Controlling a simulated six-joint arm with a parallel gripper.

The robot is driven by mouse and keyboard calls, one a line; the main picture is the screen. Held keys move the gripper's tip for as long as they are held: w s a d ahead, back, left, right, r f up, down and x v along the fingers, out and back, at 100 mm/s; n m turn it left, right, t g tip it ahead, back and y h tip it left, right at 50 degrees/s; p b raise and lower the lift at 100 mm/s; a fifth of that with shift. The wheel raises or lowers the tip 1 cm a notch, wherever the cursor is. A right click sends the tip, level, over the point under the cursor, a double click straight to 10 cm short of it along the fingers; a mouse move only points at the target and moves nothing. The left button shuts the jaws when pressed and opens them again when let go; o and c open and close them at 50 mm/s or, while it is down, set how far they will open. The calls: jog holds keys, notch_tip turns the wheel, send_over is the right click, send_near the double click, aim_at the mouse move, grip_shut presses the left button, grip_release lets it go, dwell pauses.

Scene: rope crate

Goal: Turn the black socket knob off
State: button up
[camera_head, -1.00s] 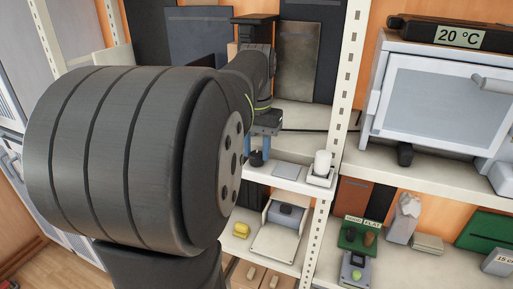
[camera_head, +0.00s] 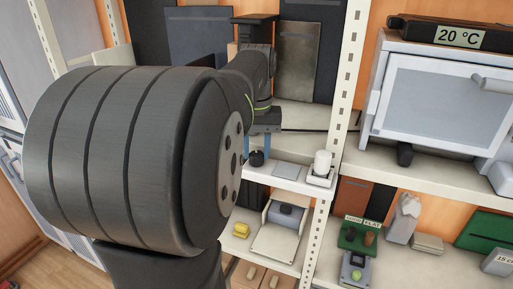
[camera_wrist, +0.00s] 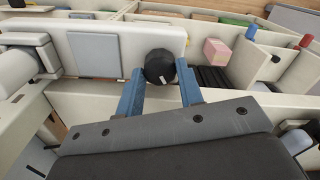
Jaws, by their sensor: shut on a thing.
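The black socket knob (camera_wrist: 160,63) is round and dark with a small white mark. It sits on the pale front panel in the wrist view, between the tips of my two blue fingers. My gripper (camera_wrist: 160,77) is shut on it, one finger on each side. In the head view the knob (camera_head: 256,158) is small and dark, just below my blue fingers (camera_head: 260,147), on the left part of a white strip. Which setting the knob points to cannot be read.
A grey square plate (camera_head: 286,171) and a white cylinder (camera_head: 322,162) are on the same strip to the right. A perforated white shelf post (camera_head: 345,95) stands close on the right. A pink block (camera_wrist: 216,51) lies behind the panel in the wrist view.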

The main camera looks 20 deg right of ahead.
aim_at(256, 153)
jog(key=o, duration=1)
notch_tip(256, 153, up, 18)
jog(key=shift+f, duration=0.25)
notch_tip(256, 153, down, 18)
jog(key=shift+r, duration=0.25)
dwell(0.5)
jog(key=shift+r, duration=0.15)
